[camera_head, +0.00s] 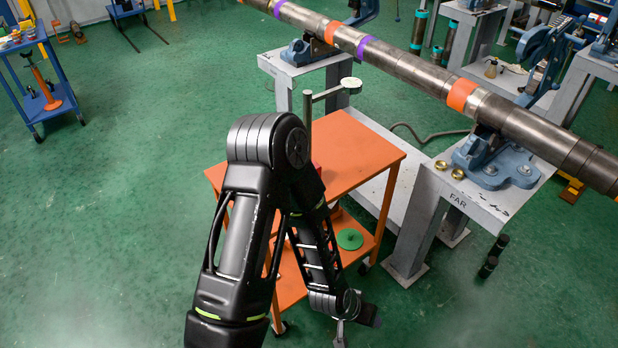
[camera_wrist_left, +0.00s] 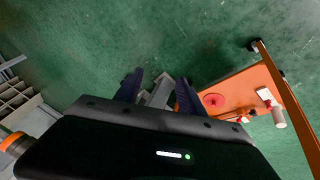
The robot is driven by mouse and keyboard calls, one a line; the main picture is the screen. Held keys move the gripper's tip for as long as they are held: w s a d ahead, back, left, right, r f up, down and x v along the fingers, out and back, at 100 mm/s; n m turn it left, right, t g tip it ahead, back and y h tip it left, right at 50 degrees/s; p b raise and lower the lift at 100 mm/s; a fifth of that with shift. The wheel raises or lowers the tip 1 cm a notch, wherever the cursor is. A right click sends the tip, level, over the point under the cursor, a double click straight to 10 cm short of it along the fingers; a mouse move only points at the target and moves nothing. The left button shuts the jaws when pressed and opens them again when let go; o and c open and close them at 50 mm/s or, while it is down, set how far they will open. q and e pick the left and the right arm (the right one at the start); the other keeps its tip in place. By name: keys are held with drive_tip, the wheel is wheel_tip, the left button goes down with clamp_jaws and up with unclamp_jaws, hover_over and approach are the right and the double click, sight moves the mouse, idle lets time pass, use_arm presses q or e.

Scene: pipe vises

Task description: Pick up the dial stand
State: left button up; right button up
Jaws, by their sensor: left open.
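The dial stand (camera_head: 308,112) is on the orange cart's top in the head view. It has an upright grey post and a side arm ending in a pale round dial (camera_head: 350,86). My black left arm hides its lower part. My left gripper (camera_head: 358,318) is low, beside the front of the cart and away from the stand. In the left wrist view its two dark fingers (camera_wrist_left: 160,90) are apart. A grey shape shows between and beyond them; I cannot tell what it is. I cannot make out the dial stand in that view. My right gripper is not in view.
The orange cart (camera_head: 362,150) has a lower shelf with a green disc (camera_head: 350,239). It also shows in the left wrist view (camera_wrist_left: 240,86). A long steel pipe (camera_head: 400,68) rests in blue vises on grey stands at right. Open green floor lies left.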

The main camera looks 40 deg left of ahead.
use_arm(q)
drive_tip(key=w+a+r+n+t+y+b, duration=0.1)
drive_tip(key=w+a+r+t+y+b, duration=0.3)
drive_tip(key=w+a, duration=0.5)
drive_tip(key=w+a+r+t+y+b, duration=0.1)
drive_tip(key=w+a+r+t+b, duration=0.4)
drive_tip(key=w+a, duration=0.35)
drive_tip(key=a+r+y+b, duration=0.1)
drive_tip(key=a+r, duration=0.2)
drive_tip(key=a+r+n+t+y+b, duration=0.1)
drive_tip(key=a+r+b, duration=0.1)
drive_tip(key=a+r, duration=0.1)
drive_tip(key=a+r+y+b, duration=0.2)
drive_tip(key=a+r, duration=0.1)
drive_tip(key=shift+w+a+r+n, duration=0.2)
drive_tip(key=shift+w+r+n, duration=0.05)
drive_tip(key=shift+w+n, duration=0.1)
drive_tip(key=s+a+r+t+y, duration=0.1)
drive_tip(key=a+r+y, duration=0.1)
drive_tip(key=a+r, duration=0.2)
wheel_tip(320, 180, up, 2)
drive_tip(key=shift+s+n+b, duration=0.15)
drive_tip(key=shift+n+b, duration=0.2)
drive_tip(key=shift+b, duration=0.1)
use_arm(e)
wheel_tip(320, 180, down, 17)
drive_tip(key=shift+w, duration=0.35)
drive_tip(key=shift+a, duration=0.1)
use_arm(q)
drive_tip(key=shift+x, duration=1.3)
